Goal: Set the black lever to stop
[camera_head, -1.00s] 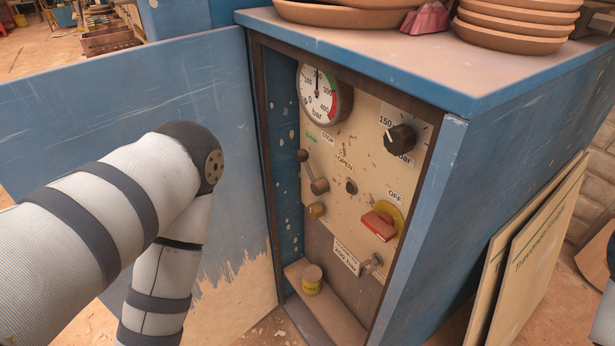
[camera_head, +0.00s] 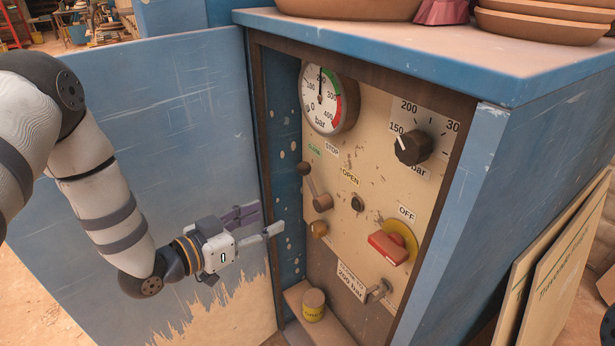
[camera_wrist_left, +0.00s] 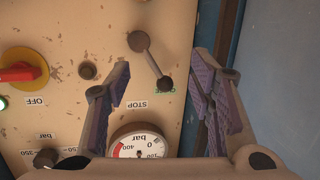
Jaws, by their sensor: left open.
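The black lever (camera_head: 312,186) is on the panel, its round dark knob up and left of its pivot. The knob points toward a small green label (camera_head: 314,150), left of the STOP label (camera_head: 332,149). In the left wrist view the panel appears upside down, and the lever (camera_wrist_left: 152,62) shows between the open fingers (camera_wrist_left: 160,75). My right gripper is out of view.
The panel also bears a gauge (camera_head: 328,100), a black dial (camera_head: 412,147), a red switch (camera_head: 388,247) and a small toggle (camera_head: 377,291). The blue cabinet door (camera_head: 190,110) stands open at left.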

